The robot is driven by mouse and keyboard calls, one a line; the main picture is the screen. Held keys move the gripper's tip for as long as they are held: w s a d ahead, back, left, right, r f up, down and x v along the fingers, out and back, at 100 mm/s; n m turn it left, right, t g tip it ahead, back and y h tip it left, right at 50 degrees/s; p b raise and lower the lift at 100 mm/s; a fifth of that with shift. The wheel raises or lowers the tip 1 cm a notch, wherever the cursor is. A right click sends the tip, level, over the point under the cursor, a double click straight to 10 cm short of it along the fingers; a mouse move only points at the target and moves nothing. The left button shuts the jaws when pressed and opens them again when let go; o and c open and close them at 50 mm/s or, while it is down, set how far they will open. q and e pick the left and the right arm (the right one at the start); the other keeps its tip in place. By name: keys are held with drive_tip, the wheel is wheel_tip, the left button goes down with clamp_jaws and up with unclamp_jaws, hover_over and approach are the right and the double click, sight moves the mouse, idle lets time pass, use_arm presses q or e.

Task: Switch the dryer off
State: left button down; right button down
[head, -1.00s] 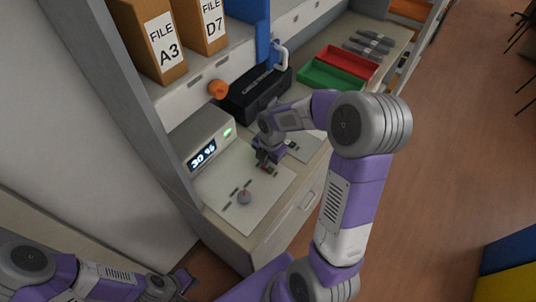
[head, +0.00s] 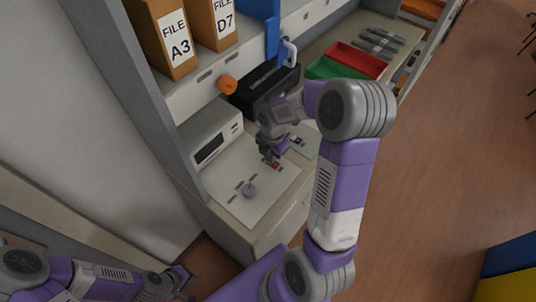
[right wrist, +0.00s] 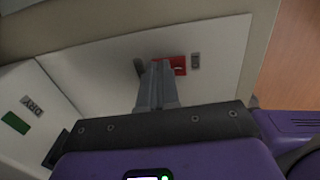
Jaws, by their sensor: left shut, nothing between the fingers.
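The dryer (head: 217,128) is a pale box at the back left of the worktop. Its display (head: 209,149) is dark and no green light glows on its front. My left gripper (head: 183,274) is shut and empty, low at the left, away from the worktop.
Behind are a black case (head: 262,90), an orange knob (head: 227,84), a green tray (head: 325,68) and a red tray (head: 356,58). Open floor lies at the right.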

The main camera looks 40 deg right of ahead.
sight(275, 163)
drive_tip(key=shift+s+a+f, duration=0.1)
drive_tip(key=shift+s+f, duration=0.3)
drive_tip(key=shift+s, duration=0.1)
drive_tip(key=shift+s+g, duration=0.3)
drive_tip(key=shift+s, duration=0.1)
drive_tip(key=shift+s+d, duration=0.1)
drive_tip(key=shift+d, duration=0.1)
drive_tip(key=shift+s, duration=0.1)
drive_tip(key=shift+r, duration=0.1)
drive_tip(key=r+p, duration=0.5)
drive_tip(key=shift+w+r, duration=0.2)
drive_tip(key=shift+w, duration=0.05)
wheel_tip(275, 163, up, 9)
drive_tip(key=shift+p, duration=0.35)
